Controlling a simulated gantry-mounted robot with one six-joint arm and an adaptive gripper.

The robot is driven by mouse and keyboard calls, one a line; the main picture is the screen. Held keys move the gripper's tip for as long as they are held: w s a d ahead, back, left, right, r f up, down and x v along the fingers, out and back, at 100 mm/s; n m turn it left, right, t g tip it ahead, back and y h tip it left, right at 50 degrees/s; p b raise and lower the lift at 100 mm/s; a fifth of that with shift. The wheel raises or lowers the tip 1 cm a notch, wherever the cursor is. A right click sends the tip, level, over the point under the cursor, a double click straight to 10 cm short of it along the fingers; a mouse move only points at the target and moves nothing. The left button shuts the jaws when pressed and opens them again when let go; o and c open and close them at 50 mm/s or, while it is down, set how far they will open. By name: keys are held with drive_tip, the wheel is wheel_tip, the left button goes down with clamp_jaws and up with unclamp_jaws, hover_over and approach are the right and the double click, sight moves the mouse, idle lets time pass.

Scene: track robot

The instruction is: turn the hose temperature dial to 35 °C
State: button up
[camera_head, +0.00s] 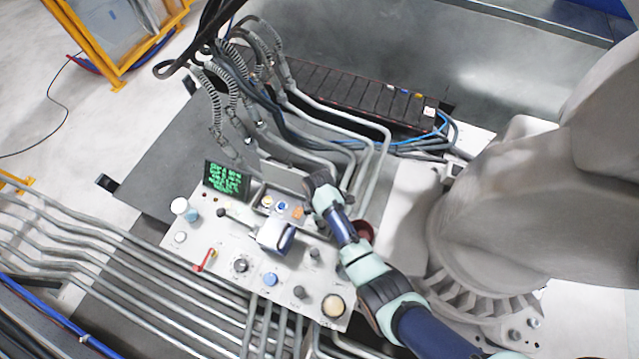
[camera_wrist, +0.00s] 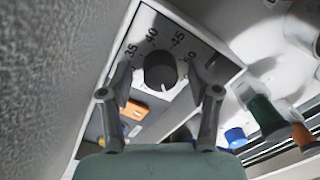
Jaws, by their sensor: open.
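The temperature dial (camera_wrist: 160,70) is a round black knob on a pale plate, seen in the wrist view. The numbers 35, 40, 45 and 50 curve around its far side, with 35 at the left. A small light mark shows on the knob's near edge; I cannot tell exactly where the dial points. My gripper (camera_wrist: 162,76) is open, with one finger on each side of the knob. I cannot tell whether the fingers touch it. In the head view my wrist hides the dial and the gripper's fingers.
The control panel (camera_head: 220,238) holds a red-handled lever (camera_head: 205,260), a blue button (camera_head: 270,279), black knobs and a green-text screen (camera_head: 226,178). An orange switch (camera_wrist: 134,108) lies close to my left finger in the wrist view. Pipes run along the panel's front.

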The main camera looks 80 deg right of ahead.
drive_tip(key=c, duration=1.2)
drive_tip(key=shift+o, duration=0.2)
